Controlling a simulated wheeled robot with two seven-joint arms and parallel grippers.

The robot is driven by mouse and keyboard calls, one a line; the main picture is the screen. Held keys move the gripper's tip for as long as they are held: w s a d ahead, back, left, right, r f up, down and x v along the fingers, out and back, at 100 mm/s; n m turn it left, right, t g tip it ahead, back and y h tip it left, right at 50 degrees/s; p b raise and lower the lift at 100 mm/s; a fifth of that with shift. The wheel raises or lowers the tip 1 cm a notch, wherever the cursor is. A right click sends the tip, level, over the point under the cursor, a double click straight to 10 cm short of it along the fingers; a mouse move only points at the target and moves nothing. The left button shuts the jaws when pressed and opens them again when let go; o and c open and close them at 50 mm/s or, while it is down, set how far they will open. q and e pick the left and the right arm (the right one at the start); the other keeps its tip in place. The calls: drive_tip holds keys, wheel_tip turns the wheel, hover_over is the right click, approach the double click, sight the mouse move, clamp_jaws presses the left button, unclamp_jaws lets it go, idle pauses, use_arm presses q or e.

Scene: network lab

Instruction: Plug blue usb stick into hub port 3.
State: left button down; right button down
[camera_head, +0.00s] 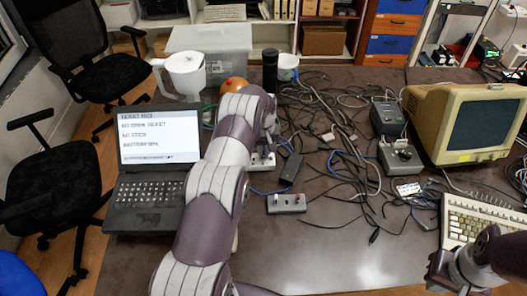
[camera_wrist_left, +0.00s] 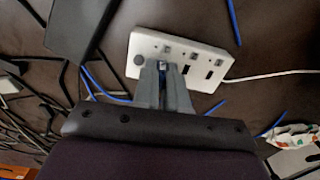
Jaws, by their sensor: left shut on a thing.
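A white hub (camera_wrist_left: 203,58) with a row of ports lies on the table in the left wrist view. In the head view the hub (camera_head: 263,161) is mostly behind my left forearm. My left gripper (camera_wrist_left: 164,68) is shut, with its fingertips over the hub's left half. A small bit of the blue usb stick (camera_wrist_left: 163,64) shows between the fingertips; the rest is hidden by the fingers. I cannot tell whether its tip is inside a port. Ports to the right of the fingers look empty. My right gripper (camera_head: 440,268) is at the lower right, its jaws unclear.
A laptop (camera_head: 152,160) stands left of my left arm. A monitor (camera_head: 465,120) and keyboard (camera_head: 480,220) are at the right. The front middle of the table is clear.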

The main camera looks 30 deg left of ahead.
use_arm(q)
drive_tip(key=shift+f, duration=0.1)
drive_tip(key=c, duration=1.2)
unclamp_jaws()
drive_tip(key=shift+o, duration=0.5)
drive_tip(key=shift+a+r, duration=0.1)
drive_tip(key=shift+r, duration=0.1)
wheel_tip(320, 180, up, 6)
drive_tip(key=shift+w+r, duration=0.1)
drive_tip(key=shift+r, duration=0.1)
wheel_tip(320, 180, up, 6)
drive_tip(key=p, duration=0.5)
drive_tip(key=shift+p, duration=0.35)
